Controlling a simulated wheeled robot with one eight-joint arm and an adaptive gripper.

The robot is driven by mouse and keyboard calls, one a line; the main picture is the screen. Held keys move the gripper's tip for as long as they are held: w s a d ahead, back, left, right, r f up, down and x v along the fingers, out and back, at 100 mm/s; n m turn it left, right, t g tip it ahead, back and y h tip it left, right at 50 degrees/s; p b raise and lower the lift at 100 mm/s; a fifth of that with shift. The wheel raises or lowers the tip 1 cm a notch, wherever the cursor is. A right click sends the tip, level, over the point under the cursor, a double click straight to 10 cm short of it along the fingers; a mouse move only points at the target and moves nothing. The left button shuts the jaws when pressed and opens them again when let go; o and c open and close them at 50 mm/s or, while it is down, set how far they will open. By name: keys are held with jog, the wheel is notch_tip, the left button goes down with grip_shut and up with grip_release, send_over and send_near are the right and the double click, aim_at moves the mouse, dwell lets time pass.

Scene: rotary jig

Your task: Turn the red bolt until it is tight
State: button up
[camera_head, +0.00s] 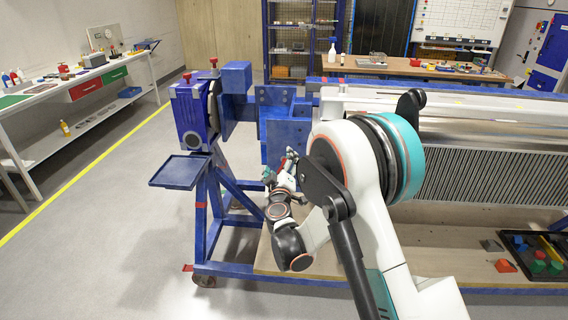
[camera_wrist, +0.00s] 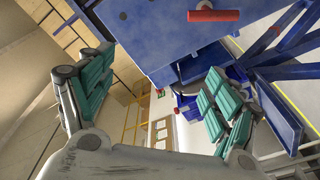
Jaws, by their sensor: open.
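A red cylindrical piece (camera_wrist: 214,16), which looks like the red bolt, sticks out from the blue jig plate at the top of the wrist view. My gripper (camera_wrist: 160,68) is open and empty, with its green-padded fingers spread wide below and to the left of that piece, apart from it. In the head view my gripper (camera_head: 284,166) is in front of the blue jig box (camera_head: 287,133), low on its near side.
The blue jig stand (camera_head: 215,215) has a small side tray (camera_head: 180,171) jutting left. Small red knobs (camera_head: 214,62) sit on top of it. A long ribbed bench unit (camera_head: 490,160) stands right, above a wooden shelf with a dark parts tray (camera_head: 530,272). Floor left of the stand is clear.

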jog(key=h, duration=0.2)
send_near(282, 168)
jog(key=s, duration=0.1)
jog(key=shift+g, duration=0.3)
jog(key=w+b, duration=0.1)
jog(key=w, duration=0.3)
jog(key=w+b, duration=0.1)
jog(key=w, duration=0.4)
jog(key=w+b, duration=0.1)
jog(key=w, duration=0.3)
jog(key=shift+w+d+r, duration=0.3)
jog(key=shift+r, duration=0.05)
jog(key=c, duration=0.9)
jog(key=shift+c, duration=0.7)
